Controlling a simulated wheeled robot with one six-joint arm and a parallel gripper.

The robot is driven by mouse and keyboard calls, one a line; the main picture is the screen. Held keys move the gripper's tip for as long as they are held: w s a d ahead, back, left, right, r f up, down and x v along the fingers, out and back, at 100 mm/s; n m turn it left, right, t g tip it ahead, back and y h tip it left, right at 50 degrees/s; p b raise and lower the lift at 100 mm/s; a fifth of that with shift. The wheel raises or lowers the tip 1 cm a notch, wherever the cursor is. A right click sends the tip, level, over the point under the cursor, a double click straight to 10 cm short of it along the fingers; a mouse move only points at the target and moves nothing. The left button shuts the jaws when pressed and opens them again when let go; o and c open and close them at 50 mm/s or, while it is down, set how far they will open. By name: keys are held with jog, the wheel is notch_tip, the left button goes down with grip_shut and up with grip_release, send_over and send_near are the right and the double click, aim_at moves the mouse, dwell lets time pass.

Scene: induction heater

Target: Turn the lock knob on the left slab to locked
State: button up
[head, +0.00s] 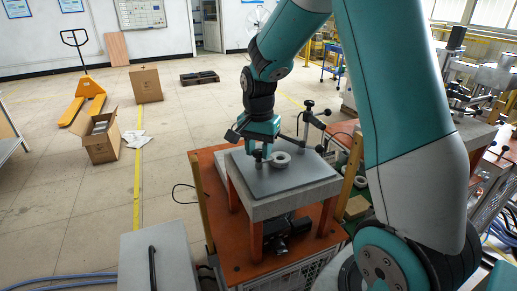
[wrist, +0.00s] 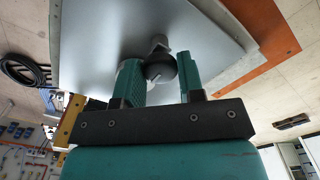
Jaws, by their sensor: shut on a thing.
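The left slab (head: 290,184) is a grey plate on a stand over an orange table. My gripper (head: 258,153) reaches down over the slab's far left part. In the wrist view, my gripper (wrist: 160,85) has its two teal fingers on either side of a dark round knob (wrist: 160,67). The fingers are shut on this lock knob. A small white mark shows on the knob. A pale ring-shaped part (head: 281,159) lies on the slab just right of my gripper. In the head view the knob is mostly hidden by the fingers, so its lock position cannot be told.
A black-jointed stand (head: 308,122) rises behind the slab. The orange table (head: 210,190) carries a dark device (head: 285,235) beneath the slab. A grey box (head: 165,255) with a black handle stands in front left. Open floor lies to the left, with cardboard boxes (head: 102,143) farther off.

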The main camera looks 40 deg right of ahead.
aim_at(259, 151)
jog(key=shift+w+r, duration=0.1)
jog(key=o, duration=0.9)
notch_tip(259, 151, up, 17)
jog(key=b, duration=0.2)
jog(key=shift+r+b, duration=0.2)
jog(key=shift+b, duration=0.2)
jog(key=s+a+f+n+y, duration=0.1)
jog(key=s+a+f+n, duration=0.3)
jog(key=s+a+n, duration=0.2)
jog(key=s+a+f+n+y+b, duration=0.1)
jog(key=s+a+f+n, duration=0.3)
jog(key=s+a+n, duration=0.3)
jog(key=s+a+f+n+y+b, duration=0.1)
jog(key=s+a+f+n, duration=0.3)
jog(key=s+a, duration=0.5)
jog(key=shift+a+n+y, duration=0.25)
jog(key=shift+n+y, duration=0.35)
jog(key=shift+n, duration=0.6)
